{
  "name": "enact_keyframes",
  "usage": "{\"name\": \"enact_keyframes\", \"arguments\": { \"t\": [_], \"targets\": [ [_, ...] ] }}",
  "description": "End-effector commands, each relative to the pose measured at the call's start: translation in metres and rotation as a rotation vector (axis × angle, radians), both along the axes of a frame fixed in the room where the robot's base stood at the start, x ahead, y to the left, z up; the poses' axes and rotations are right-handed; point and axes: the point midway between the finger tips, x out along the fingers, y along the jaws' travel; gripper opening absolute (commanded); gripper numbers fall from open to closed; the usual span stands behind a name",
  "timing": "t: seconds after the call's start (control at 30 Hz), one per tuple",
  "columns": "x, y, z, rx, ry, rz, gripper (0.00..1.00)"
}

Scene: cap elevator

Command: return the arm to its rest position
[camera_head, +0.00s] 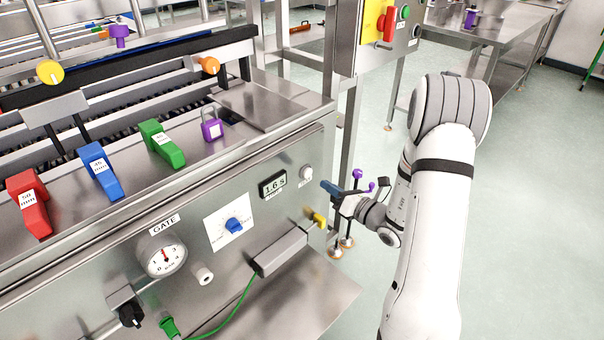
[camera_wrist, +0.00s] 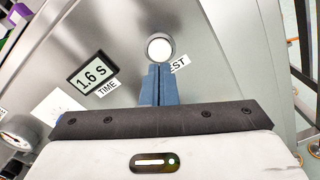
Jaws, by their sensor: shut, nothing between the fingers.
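My arm (camera_head: 430,220) reaches down on the right side of the head view and bends in toward the machine's front panel. My gripper (camera_head: 326,186) points left at the panel's right end. In the wrist view my gripper's blue fingers (camera_wrist: 159,72) are shut together with nothing between them. Their tips lie just below a round white button (camera_wrist: 160,47) in the picture. The button also shows in the head view (camera_head: 307,173). I cannot tell whether the fingertips touch it. A label ending in "EST" is partly hidden behind the fingers.
The steel machine's panel carries a 1.6 s display (camera_head: 272,185), a blue knob (camera_head: 234,225), a gauge (camera_head: 162,255) and a yellow knob (camera_head: 319,220). A control box (camera_head: 388,30) with a red handle stands behind. Open floor (camera_head: 530,200) lies to the right.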

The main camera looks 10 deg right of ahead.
Motion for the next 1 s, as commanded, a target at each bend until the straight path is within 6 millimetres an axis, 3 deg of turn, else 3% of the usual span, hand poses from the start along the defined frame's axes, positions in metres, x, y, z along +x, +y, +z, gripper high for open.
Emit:
{"name": "enact_keyframes", "arguments": {
  "t": [0.23, 0.37, 0.5, 0.6, 0.7, 0.87, 1.0],
  "targets": [
    [-0.002, 0.007, 0.007, -0.019, -0.01, 0.028, 0.0],
    [-0.019, 0.039, 0.04, -0.125, -0.062, 0.18, 0.0],
    [-0.065, 0.091, 0.086, -0.349, -0.176, 0.468, 0.0],
    [-0.107, 0.117, 0.11, -0.537, -0.28, 0.682, 0.0],
    [-0.149, 0.132, 0.128, -0.735, -0.396, 0.89, 0.0],
    [-0.208, 0.13, 0.148, -1.067, -0.601, 1.203, 0.0],
    [-0.246, 0.108, 0.164, -1.373, -0.794, 1.461, 0.0]
  ]
}}
